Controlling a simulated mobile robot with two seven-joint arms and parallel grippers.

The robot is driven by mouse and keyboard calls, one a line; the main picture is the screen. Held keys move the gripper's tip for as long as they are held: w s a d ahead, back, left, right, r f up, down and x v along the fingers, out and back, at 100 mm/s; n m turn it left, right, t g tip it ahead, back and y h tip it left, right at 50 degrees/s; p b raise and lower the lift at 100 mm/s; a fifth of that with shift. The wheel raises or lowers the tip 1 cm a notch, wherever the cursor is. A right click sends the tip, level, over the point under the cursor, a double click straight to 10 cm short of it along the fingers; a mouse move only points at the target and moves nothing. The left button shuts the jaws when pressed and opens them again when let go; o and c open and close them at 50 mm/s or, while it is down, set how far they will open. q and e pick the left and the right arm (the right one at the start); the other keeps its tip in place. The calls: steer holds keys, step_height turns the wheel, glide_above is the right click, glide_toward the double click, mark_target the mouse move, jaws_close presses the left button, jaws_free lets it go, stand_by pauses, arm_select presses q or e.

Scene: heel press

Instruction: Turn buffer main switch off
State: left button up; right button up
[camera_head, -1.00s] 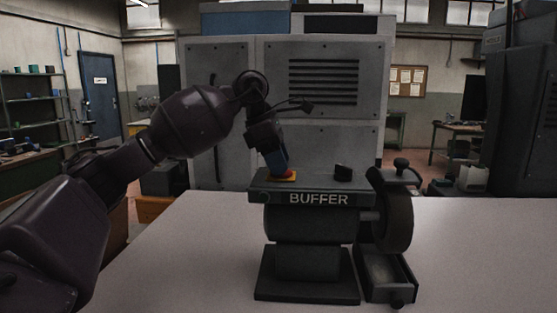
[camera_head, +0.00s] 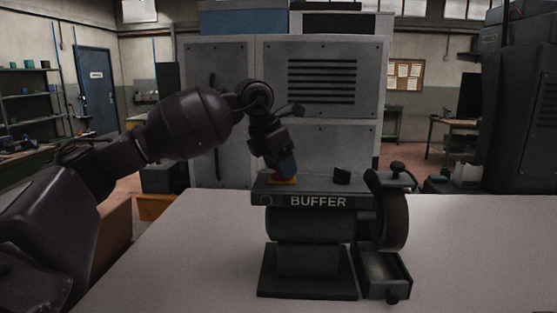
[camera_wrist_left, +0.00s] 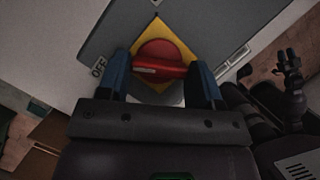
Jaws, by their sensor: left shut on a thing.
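The buffer (camera_head: 308,232) stands on a light table. A red rotary switch (camera_wrist_left: 162,62) on a yellow diamond plate (camera_wrist_left: 129,27) sits at the left end of its top panel. My left gripper (camera_wrist_left: 160,80) reaches down from above, its two blue fingers on either side of the red knob and shut on it. In the head view, the left gripper (camera_head: 285,172) hides most of the switch. The white mark on the knob points left, roughly towards the "OFF" label (camera_wrist_left: 98,67). A dark jointed shape (camera_wrist_left: 288,85) at the wrist view's right may be my right arm; its jaws are unclear.
A black knob (camera_head: 342,177) stands on the panel right of the switch. The buffer's wheel (camera_head: 393,218) and an open drawer (camera_head: 384,268) are at its right. A large grey cabinet (camera_head: 320,130) stands behind. The table (camera_head: 480,250) is clear on both sides.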

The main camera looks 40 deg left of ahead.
arm_select(q)
steer(key=shift+r+n, duration=0.15)
steer(key=shift+n, duration=0.45)
steer(key=shift+n+y, duration=0.3)
steer(key=shift+n, duration=0.4)
arm_select(e)
steer(key=shift+w+r, duration=0.45)
steer(key=shift+r, duration=0.35)
